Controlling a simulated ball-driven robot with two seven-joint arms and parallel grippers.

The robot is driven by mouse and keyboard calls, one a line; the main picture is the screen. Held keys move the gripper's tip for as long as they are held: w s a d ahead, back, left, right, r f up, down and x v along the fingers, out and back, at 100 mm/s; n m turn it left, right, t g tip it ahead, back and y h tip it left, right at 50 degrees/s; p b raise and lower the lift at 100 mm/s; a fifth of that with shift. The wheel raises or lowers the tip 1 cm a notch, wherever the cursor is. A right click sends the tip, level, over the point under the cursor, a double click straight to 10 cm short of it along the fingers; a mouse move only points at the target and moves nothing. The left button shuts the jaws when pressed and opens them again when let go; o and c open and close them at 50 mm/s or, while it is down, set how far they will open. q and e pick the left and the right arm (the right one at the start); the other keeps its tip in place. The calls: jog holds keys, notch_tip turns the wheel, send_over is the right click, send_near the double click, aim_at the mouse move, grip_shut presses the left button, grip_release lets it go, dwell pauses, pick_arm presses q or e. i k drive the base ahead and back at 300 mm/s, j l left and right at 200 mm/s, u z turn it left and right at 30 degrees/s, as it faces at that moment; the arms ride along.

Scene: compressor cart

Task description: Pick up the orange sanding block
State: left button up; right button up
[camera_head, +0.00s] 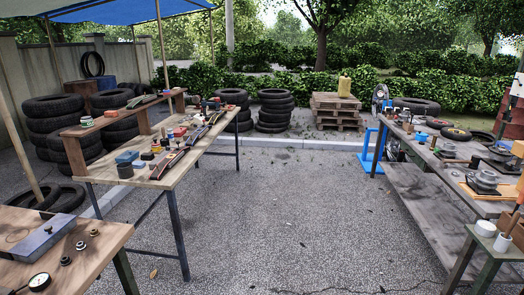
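No sanding block can be made out for certain at this size. A small orange-red block (180,132) lies among other items on the long wooden workbench (150,178) at left. Another small orange item (518,148) shows at the right picture edge, on the right bench (450,180); its shape is cut off. Neither of my grippers is in view.
A blue block (127,157) and several tools crowd the left workbench, which has a raised shelf (125,112). A nearer table (95,262) holds a grey box (42,238). A small side table (497,245) stands lower right. The gravel between (280,220) is open.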

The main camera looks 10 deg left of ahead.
aim_at(108, 114)
jog(key=i, duration=2.7)
jog(key=i+u, duration=0.1)
jog(key=i, duration=0.4)
jog(key=i+l+u, duration=0.1)
jog(key=i, duration=0.45)
jog(key=i+l, duration=0.1)
jog(key=i, duration=0.4)
jog(key=i+l+u, duration=0.15)
jog(key=i, duration=0.35)
